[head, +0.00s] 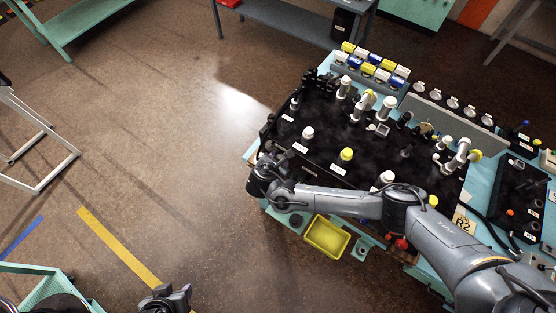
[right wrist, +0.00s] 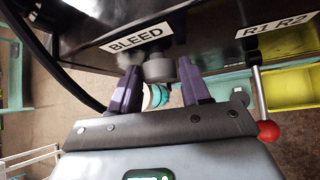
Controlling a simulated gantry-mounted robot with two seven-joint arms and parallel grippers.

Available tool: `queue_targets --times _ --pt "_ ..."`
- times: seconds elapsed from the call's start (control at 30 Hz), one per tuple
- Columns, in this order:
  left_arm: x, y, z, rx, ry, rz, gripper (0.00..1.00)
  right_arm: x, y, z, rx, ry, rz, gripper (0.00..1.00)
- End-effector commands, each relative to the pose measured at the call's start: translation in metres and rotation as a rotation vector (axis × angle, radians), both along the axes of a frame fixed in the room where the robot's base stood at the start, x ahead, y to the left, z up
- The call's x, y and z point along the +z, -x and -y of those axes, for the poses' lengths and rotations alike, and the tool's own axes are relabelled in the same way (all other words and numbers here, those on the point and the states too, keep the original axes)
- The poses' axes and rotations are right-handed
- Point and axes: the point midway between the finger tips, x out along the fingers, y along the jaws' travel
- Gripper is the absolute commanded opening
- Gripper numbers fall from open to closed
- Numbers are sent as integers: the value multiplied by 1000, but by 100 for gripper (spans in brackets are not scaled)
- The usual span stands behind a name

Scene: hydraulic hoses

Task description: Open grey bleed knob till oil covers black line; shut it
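In the right wrist view the grey bleed knob (right wrist: 158,68) sticks out under the white BLEED label (right wrist: 137,38) on a black panel. The two purple fingers of my right gripper (right wrist: 160,76) stand on either side of it, and their tips appear to touch its sides. In the head view my right gripper (head: 262,176) is at the front left edge of the black bench unit, and the knob is hidden there. My left gripper (head: 168,297) is at the bottom edge, away from the bench; its fingers do not show clearly. I cannot make out the oil or a black line.
A yellow tray (head: 327,237) sits at the bench front, below my right arm. A red-balled lever (right wrist: 267,130) hangs right of my right gripper. A black hose (right wrist: 62,70) curves on the left. White and yellow caps stand on the black top (head: 320,160).

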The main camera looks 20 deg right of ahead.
Motion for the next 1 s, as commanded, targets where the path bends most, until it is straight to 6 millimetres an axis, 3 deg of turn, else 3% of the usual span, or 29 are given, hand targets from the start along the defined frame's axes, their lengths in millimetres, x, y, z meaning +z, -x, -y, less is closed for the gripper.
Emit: queue_targets --times 0.03,0.23,0.67,1.0 --pt "0 0 0 0 0 0 46 0 0 0 0 0 0 39" --pt "0 0 0 2 2 0 46 0 0 0 0 0 0 8" --pt "0 0 3 9 14 0 46 0 1 2 0 -48 78 9" --pt "0 0 2 5 9 0 46 0 2 3 3 -198 308 9"
